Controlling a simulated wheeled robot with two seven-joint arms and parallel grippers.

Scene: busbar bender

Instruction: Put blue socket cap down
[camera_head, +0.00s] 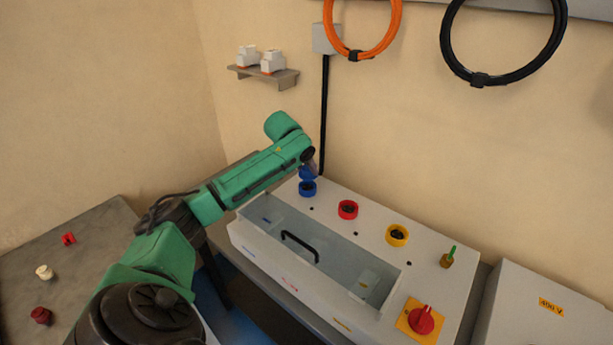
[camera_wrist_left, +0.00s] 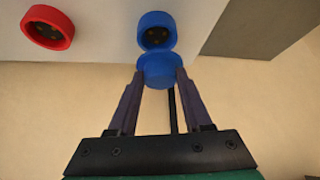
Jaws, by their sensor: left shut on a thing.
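The blue socket cap (camera_wrist_left: 158,72) is between the two fingers of my left gripper (camera_wrist_left: 160,82), which is shut on it. Beyond it in the wrist view is the open blue socket (camera_wrist_left: 156,36), its dark holes showing. The cap's edge meets or overlaps the socket's lower rim there; I cannot tell whether they are joined. In the head view the cap (camera_head: 307,173) is just behind and above the blue socket (camera_head: 307,189), and my left gripper (camera_head: 311,167) reaches it from the left, partly hidden by its wrist. My right gripper is not in view.
The socket stands on a grey-white machine box (camera_head: 325,201) with a red socket (camera_head: 348,210), a yellow socket (camera_head: 397,235), a red rotary switch (camera_head: 421,320) and a clear lid with a black handle (camera_head: 300,246). A black conduit (camera_head: 324,115) runs down the wall behind.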

